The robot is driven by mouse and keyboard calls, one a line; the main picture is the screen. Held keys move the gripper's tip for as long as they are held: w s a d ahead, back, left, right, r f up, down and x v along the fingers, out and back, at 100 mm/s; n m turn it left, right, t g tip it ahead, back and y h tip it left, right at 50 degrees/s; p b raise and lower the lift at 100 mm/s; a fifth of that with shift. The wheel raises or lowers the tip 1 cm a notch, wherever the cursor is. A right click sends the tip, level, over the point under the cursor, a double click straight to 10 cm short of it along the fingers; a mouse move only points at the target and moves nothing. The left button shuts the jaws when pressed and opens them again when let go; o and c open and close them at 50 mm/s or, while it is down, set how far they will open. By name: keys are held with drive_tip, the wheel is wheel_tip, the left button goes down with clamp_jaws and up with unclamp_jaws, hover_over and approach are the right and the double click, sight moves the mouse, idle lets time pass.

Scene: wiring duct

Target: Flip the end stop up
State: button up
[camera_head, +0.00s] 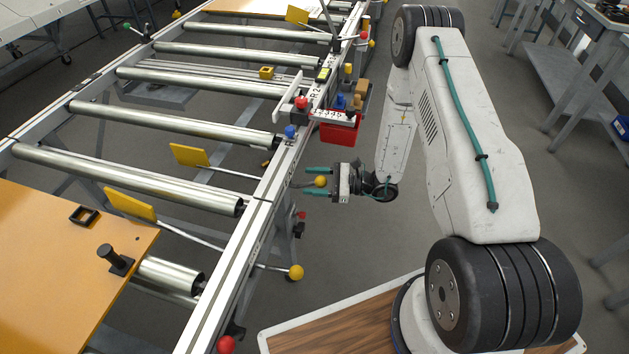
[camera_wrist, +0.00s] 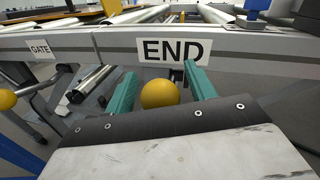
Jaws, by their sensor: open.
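In the wrist view a white END label (camera_wrist: 172,51) is on the conveyor's side rail, with a yellow ball knob (camera_wrist: 158,95) just below it. My gripper (camera_wrist: 161,75) is open, its teal fingers on either side of this knob, with gaps visible. In the head view my gripper (camera_head: 307,180) points left at the rail, and the knob (camera_head: 320,181) shows between its fingers. The end stop's yellow plate (camera_head: 190,155) appears at the far end of a rod, between two rollers. The middle of the linkage is hidden by the rail.
A second yellow knob (camera_head: 295,272) belongs to the lever by the GATE label (camera_wrist: 40,49), with its plate (camera_head: 130,204) nearby. A red bin (camera_head: 340,127) hangs on the rail beyond my gripper. An orange panel (camera_head: 60,270) lies on the near rollers.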

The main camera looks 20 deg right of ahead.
clamp_jaws()
drive_tip(key=shift+s+d+f, duration=0.1)
drive_tip(key=shift+d+f, duration=0.05)
drive_tip(key=shift+f, duration=0.45)
drive_tip(key=shift+s+d+f, duration=0.15)
drive_tip(key=shift+f, duration=0.4)
drive_tip(key=shift+s+d+f, duration=0.1)
drive_tip(key=shift+d+f, duration=0.05)
drive_tip(key=shift+f, duration=0.45)
unclamp_jaws()
drive_tip(key=shift+r, duration=0.1)
drive_tip(key=v, duration=0.7)
drive_tip(key=shift+s+d, duration=0.2)
drive_tip(key=shift+d, duration=0.15)
